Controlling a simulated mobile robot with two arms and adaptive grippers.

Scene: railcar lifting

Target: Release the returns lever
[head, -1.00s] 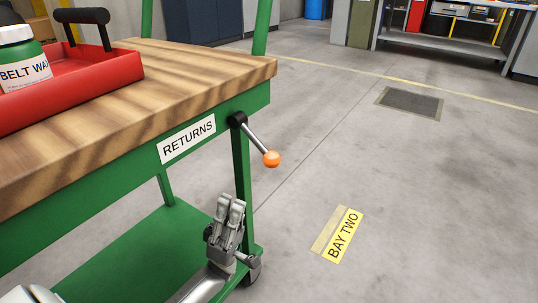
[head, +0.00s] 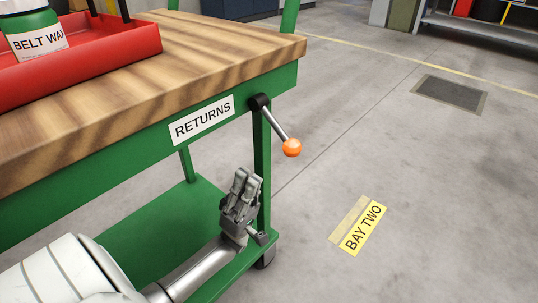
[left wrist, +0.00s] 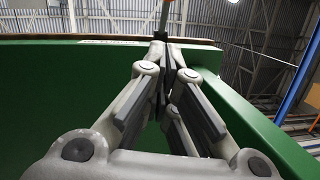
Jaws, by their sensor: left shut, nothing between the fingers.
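The returns lever is a metal rod with an orange ball knob (head: 292,147) on a black pivot (head: 259,102), at the front right corner of the green cart. It slants down to the right, beside the white RETURNS label (head: 202,119). My left gripper (head: 247,179) points up below the pivot and left of the knob, apart from the lever. Its fingers are shut and empty; the fingers (left wrist: 168,62) also show in the left wrist view against green cart metal. A thin rod shows above them there; I cannot tell if it is the lever. My right gripper is out of view.
The cart's wooden top (head: 150,70) carries a red tray (head: 110,58) with a BELT WAX jar (head: 38,38). A green lower shelf (head: 150,225) lies under my left forearm. The floor to the right is open, with a yellow BAY TWO sign (head: 363,230) and a dark floor grate (head: 450,94).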

